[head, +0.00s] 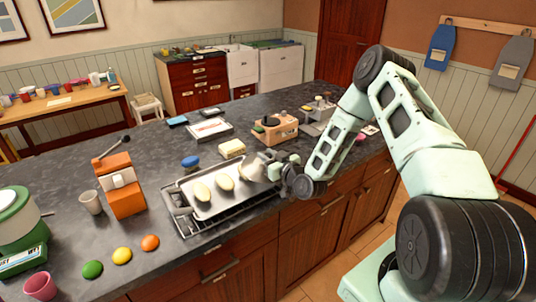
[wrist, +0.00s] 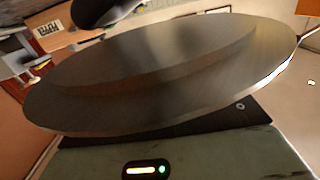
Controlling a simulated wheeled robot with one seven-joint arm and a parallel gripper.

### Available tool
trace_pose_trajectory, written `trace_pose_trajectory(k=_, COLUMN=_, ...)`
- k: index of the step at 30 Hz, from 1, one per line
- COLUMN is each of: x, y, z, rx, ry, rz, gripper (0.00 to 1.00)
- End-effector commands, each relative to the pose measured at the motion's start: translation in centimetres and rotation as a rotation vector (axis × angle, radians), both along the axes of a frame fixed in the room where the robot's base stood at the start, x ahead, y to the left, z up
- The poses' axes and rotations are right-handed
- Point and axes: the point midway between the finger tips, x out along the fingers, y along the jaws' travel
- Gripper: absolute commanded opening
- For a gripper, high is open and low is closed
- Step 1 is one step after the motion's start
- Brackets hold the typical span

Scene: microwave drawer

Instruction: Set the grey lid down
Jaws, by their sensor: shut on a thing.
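The grey lid (wrist: 150,85) fills most of the wrist view as a broad round metal disc, tilted and very close to the camera. In the head view my gripper (head: 283,173) is over the right end of a metal tray (head: 208,212), near the counter's front edge. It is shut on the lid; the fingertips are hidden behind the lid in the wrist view. In the head view the lid is small and hard to separate from the gripper and tray. I cannot tell whether it touches anything below.
Pale oval pieces (head: 225,182) lie on the tray, which rests on a wire rack.

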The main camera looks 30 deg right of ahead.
Motion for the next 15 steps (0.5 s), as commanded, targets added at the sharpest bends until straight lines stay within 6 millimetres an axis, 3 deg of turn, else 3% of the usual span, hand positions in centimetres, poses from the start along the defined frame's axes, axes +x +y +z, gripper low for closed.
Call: trace_pose_trajectory(k=15, x=0.02, y=-0.02, z=-0.86, rx=0.000, ry=-0.001, rz=0.000, gripper=0.00)
